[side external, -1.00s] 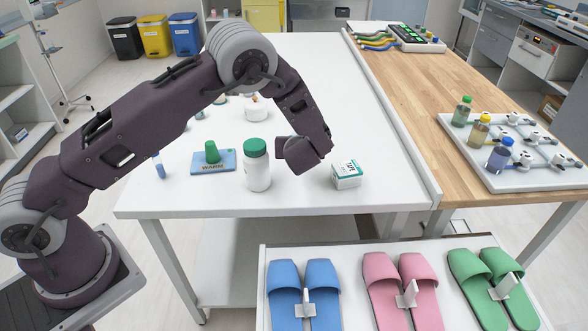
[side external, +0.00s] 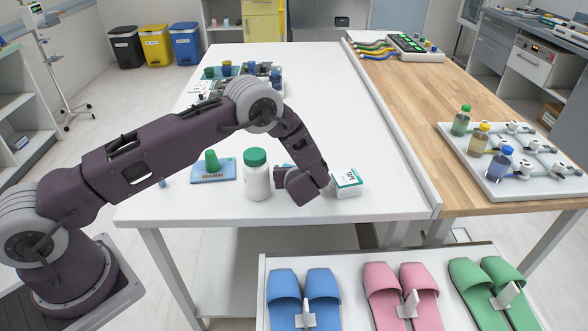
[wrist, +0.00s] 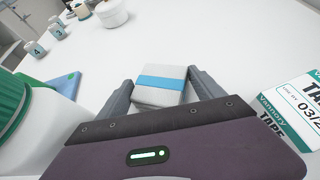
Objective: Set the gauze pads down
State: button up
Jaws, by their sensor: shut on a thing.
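The gauze pads (wrist: 160,82) show in the wrist view as a white square stack with a blue band around it. My gripper (wrist: 162,92) has one finger on each side of the stack and is shut on it. In the side view my gripper (side external: 298,186) is low over the white table (side external: 310,110), between a green-capped white bottle and a tape box. There the pads are mostly hidden behind the gripper. I cannot tell whether they touch the table.
The green-capped bottle (side external: 257,176) stands close on the left, the tape box (side external: 346,183) close on the right. A white tub (wrist: 112,13) and small numbered jars (wrist: 56,30) stand farther back. The mid-table is clear.

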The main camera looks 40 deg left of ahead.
jog(key=o, duration=1.1)
jog(key=shift+c, duration=0.2)
jog(key=shift+d+r, duration=0.1)
jog(key=shift+r, duration=0.1)
jog(key=v, duration=1.1)
jog(key=shift+s+d+r, duration=0.2)
jog(key=shift+s, duration=0.1)
